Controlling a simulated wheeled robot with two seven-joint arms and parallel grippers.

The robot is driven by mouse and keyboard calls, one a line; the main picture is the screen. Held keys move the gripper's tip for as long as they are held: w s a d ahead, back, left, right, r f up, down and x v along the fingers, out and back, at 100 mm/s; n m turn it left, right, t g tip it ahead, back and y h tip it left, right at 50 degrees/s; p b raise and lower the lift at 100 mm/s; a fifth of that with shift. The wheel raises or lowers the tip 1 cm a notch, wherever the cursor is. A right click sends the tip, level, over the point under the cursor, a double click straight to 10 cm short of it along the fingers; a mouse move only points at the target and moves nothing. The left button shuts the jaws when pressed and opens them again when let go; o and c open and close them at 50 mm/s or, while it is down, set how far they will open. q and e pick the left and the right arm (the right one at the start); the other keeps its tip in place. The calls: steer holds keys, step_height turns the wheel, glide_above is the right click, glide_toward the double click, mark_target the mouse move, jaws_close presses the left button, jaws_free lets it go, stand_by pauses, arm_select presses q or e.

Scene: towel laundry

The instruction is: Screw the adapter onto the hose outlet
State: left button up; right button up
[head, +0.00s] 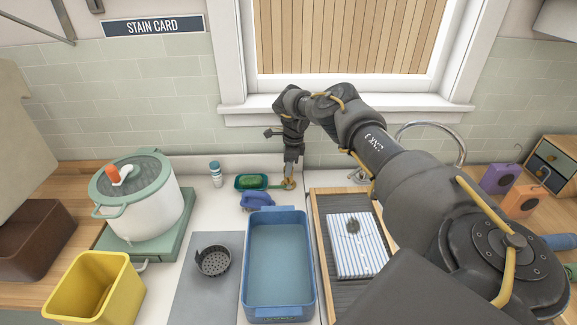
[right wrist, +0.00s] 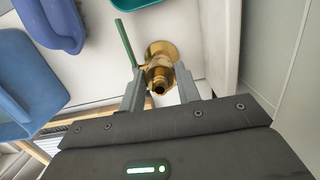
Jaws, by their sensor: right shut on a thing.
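The brass hose outlet (right wrist: 161,49) shows in the right wrist view as a round flange with a green lever beside it. In the head view the outlet (head: 288,185) is small, at the back of the counter. My right gripper (right wrist: 160,82) is shut on a brass adapter (right wrist: 159,76), one finger on each side. The adapter lines up with the outlet and overlaps it in view; I cannot tell whether the threads are engaged. In the head view my right gripper (head: 290,172) points down over the outlet. My left gripper is not in view.
A green tray (head: 238,182) and a blue object (head: 257,200) lie just left of the outlet. In front are a blue basin (head: 249,278), a dark strainer (head: 213,261) and a striped cloth (head: 344,262). A white pot (head: 150,210) stands left. The wall is close behind.

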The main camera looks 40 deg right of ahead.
steer(key=m+p, duration=0.2)
steer(key=m, duration=0.1)
steer(key=shift+r+m, duration=0.15)
steer(key=shift+m, duration=0.15)
steer(key=m+p, duration=0.1)
steer(key=m, duration=0.2)
steer(key=shift+m+h+p, duration=0.3)
steer(key=m, duration=0.3)
steer(key=shift+h+p, duration=0.3)
steer(key=shift+p, duration=0.1)
steer(key=m, duration=0.3)
steer(key=o, duration=1.1)
steer(key=shift+c, duration=0.2)
